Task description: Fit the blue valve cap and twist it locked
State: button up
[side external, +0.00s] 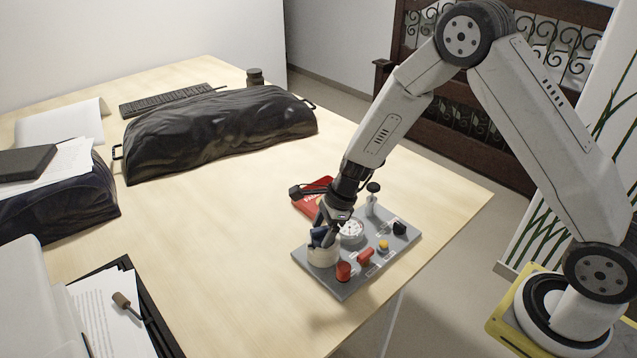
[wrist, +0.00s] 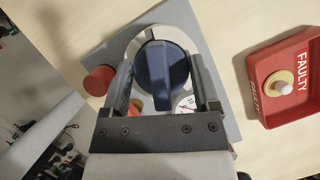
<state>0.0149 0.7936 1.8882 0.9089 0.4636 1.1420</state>
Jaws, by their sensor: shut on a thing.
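The blue valve cap (wrist: 165,76) is a round dark-blue knob with a raised grip bar, seen large in the wrist view. It sits at the pale round valve seat (wrist: 133,48), whose rim shows around its upper side. My gripper (wrist: 163,85) has its fingers on either side of the cap and is shut on it. In the side external view the cap (side external: 322,237) is at the top of the cream cylindrical seat (side external: 323,256), below my gripper (side external: 325,226). I cannot tell whether the cap is fully seated or locked.
The grey panel (side external: 347,288) also carries a red knob (side external: 343,271), a white dial gauge (side external: 351,231), a red valve (side external: 366,256), a yellow button (side external: 383,245) and a black knob (side external: 400,228). A red FAULTY tray (wrist: 257,88) lies beside it, holding a small yellow-and-white part (wrist: 279,83).

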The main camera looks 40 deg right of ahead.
aim_at(324, 228)
jog(key=m, duration=0.2)
jog(key=m+t+h, duration=0.1)
jog(key=m, duration=0.1)
jog(key=shift+m+t, duration=0.3)
jog(key=o, duration=1.1)
jog(key=shift+r, duration=0.1)
jog(key=shift+r, duration=3.45)
